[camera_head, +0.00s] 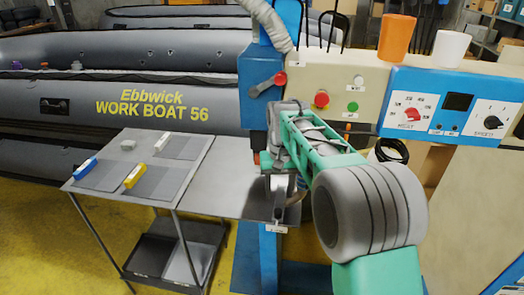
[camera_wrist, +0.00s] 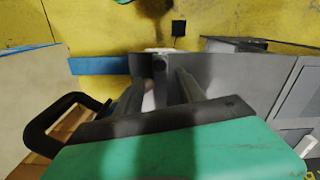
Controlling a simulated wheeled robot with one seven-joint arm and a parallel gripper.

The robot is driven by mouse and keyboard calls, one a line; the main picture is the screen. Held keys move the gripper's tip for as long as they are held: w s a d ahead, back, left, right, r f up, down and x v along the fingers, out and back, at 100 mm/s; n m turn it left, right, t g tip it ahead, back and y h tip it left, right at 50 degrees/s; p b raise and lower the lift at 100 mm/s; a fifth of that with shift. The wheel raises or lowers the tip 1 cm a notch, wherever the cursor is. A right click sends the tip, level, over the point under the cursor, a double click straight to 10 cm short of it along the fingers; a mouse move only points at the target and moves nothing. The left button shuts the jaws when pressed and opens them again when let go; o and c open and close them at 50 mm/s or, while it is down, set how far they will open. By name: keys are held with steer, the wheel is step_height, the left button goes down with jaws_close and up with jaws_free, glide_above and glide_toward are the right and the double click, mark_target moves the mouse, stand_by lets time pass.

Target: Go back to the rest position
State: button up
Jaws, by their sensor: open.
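My green and grey arm reaches in from the lower right in the head view. My gripper (camera_head: 279,205) hangs down over the right end of the grey table surface (camera_head: 225,190), in front of the blue machine column. The arm hides part of it there. In the wrist view, the two dark fingers of my gripper (camera_wrist: 162,88) stand apart, with the grey surface (camera_wrist: 225,80) behind them. I see no held object between them, though the gap is partly dark. A black loop handle (camera_wrist: 65,125) shows at the left.
A blue-handled tool (camera_head: 86,168) and a yellow-handled tool (camera_head: 136,175) lie on the table's grey sheets. A control panel (camera_head: 447,105) with orange (camera_head: 396,38) and white cups stands at the right. A grey inflatable boat (camera_head: 130,100) lies behind. Yellow floor is open at the lower left.

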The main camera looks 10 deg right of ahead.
steer(key=s+n+t, duration=0.1)
steer(key=s+t, duration=0.2)
steer(key=s, duration=1.8)
steer(key=shift+d+r+t, duration=0.3)
steer(key=shift+d+t, duration=0.1)
